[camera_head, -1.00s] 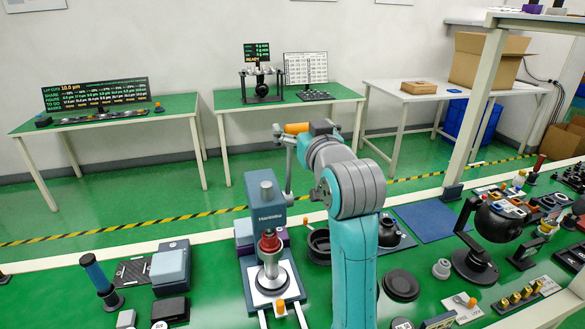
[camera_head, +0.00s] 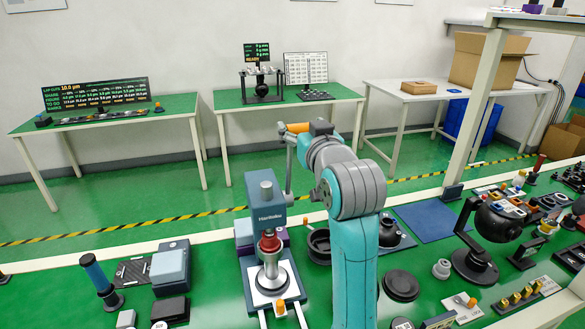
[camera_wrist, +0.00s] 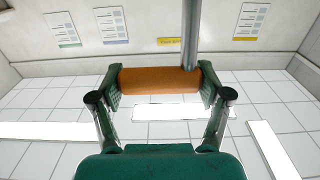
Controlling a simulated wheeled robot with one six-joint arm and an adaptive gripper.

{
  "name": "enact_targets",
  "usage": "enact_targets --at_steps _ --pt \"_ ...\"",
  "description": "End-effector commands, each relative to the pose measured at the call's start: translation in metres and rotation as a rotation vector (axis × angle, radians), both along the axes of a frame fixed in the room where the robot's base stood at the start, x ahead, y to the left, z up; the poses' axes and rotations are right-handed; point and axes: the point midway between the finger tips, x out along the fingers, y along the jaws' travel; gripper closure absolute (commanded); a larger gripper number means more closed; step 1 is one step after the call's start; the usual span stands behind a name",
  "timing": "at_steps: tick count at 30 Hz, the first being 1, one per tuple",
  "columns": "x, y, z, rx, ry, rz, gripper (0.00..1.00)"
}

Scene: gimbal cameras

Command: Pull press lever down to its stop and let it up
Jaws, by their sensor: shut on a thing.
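The press (camera_head: 267,212) is a blue-grey column on a base with a white plate, just left of my arm. A red collar (camera_head: 269,243) sits under its head, above a bright metal part (camera_head: 271,275). Its lever (camera_head: 289,170) is a grey bar standing nearly upright at the press's right side, with an orange grip (camera_head: 298,128) at the top. My gripper (camera_head: 308,128) is at the grip. In the wrist view, the orange grip (camera_wrist: 150,82) lies crosswise between the two green fingers of my gripper (camera_wrist: 160,88), which touch its ends.
A grey box-shaped device (camera_head: 171,268) and a blue-handled post (camera_head: 99,275) stand left of the press. Dark round dishes (camera_head: 318,243) sit close to its right. A black round-headed device (camera_head: 490,225) stands further right. The space above the bench around the lever is clear.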

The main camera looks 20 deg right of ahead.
Motion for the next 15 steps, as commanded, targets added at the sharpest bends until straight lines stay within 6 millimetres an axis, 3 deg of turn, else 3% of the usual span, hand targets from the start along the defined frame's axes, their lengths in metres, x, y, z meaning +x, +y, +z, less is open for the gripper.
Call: enact_targets --at_steps 15 --pt "-0.027 0.000 -0.009 0.000 0.006 0.000 0.65"
